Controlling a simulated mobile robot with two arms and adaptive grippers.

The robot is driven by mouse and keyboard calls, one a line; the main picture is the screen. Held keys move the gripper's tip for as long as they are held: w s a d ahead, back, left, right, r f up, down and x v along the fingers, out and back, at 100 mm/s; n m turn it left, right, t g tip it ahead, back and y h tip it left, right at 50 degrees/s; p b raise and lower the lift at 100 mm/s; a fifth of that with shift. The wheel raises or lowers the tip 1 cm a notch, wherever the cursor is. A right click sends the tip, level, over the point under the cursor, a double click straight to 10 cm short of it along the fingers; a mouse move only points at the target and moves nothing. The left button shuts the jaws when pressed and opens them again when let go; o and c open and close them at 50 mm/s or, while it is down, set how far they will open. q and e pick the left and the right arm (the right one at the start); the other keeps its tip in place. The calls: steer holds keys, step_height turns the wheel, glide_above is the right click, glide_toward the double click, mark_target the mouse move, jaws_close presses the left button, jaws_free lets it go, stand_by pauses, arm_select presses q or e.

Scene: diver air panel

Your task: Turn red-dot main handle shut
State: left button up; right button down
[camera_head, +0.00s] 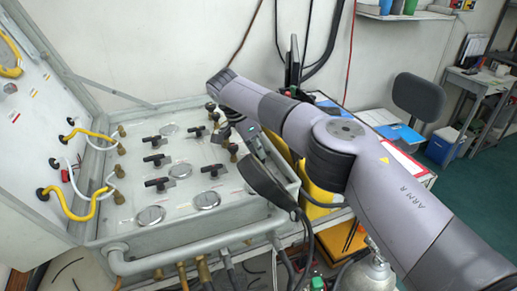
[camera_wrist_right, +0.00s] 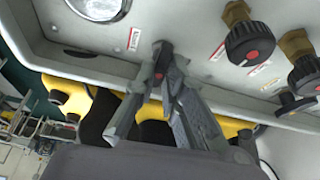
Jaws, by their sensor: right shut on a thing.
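In the right wrist view, a dark handle with a red dot (camera_wrist_right: 159,74) stands near the edge of the grey panel (camera_wrist_right: 120,62). My right gripper (camera_wrist_right: 165,80) is closed around this handle, with one finger on each side. Part of the handle is hidden between the fingers. In the head view, my right gripper (camera_head: 247,135) is over the right side of the panel (camera_head: 188,222), and the arm hides much of the handle there. My left gripper is not in view.
Several black T-handles (camera_head: 158,184) and round gauges (camera_head: 206,200) sit on the panel. Two round black knobs with red dots (camera_wrist_right: 250,45) are near the grip. Yellow hoses (camera_head: 83,214) run at the left. Yellow cylinders (camera_head: 318,192) stand beside the panel's right edge.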

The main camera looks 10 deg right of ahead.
steer(key=shift+w+m+g, duration=0.1)
steer(key=shift+m+g, duration=0.2)
steer(key=shift+m, duration=0.4)
stand_by(0.5)
steer(key=c, duration=1.9)
jaws_free()
steer(key=shift+c, duration=0.2)
steer(key=shift+n, duration=0.3)
